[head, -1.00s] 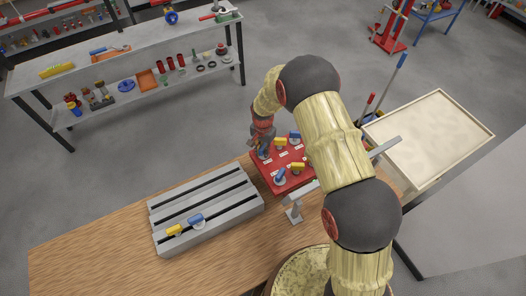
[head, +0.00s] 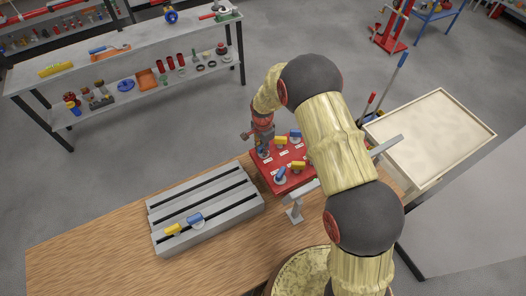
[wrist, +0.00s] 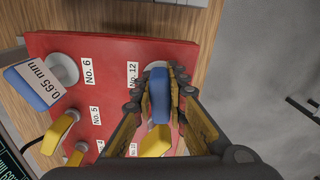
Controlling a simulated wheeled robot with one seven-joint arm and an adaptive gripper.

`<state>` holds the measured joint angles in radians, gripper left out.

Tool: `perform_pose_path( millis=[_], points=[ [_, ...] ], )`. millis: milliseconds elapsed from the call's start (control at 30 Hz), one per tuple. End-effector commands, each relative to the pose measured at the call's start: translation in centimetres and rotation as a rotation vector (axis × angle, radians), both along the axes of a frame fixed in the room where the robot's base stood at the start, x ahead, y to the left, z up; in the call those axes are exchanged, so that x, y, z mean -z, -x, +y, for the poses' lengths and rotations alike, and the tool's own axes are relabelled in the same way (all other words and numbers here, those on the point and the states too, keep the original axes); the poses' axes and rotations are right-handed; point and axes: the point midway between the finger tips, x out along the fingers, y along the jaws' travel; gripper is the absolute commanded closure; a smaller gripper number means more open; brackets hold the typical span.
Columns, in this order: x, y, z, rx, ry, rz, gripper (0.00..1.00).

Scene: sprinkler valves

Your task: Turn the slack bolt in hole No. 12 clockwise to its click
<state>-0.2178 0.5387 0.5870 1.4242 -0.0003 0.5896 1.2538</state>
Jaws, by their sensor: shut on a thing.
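The red plate (wrist: 110,48) with numbered white labels fills much of the wrist view; it also shows on the wooden bench in the head view (head: 300,153). The No. 12 label (wrist: 132,73) is just left of my gripper (wrist: 161,80). My gripper is shut on a blue-handled bolt (wrist: 160,112) beside that label, with a finger on each side of the handle. The fingers hide most of its base and the hole. In the head view my gripper (head: 264,152) is at the plate's far left corner.
A blue handle marked 0.65 mm (wrist: 40,85) stands by No. 6. A yellow handle (wrist: 58,132) is near No. 5, and another yellow handle (wrist: 155,143) is close below my fingers. A grey slotted block (head: 205,205) lies left of the plate.

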Motion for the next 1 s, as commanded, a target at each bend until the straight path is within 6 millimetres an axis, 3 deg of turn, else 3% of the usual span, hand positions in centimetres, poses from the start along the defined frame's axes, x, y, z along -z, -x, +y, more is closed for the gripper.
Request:
perform_pose_path(
  millis=[467,800,1000],
  points=[
    [0.21,0.14,0.02,0.094,0.0,0.003,1.0],
    [0.28,-0.03,0.03,0.464,0.0,0.004,1.0],
    [0.22,0.0,0.02,0.519,0.001,0.005,1.0]
  ],
)
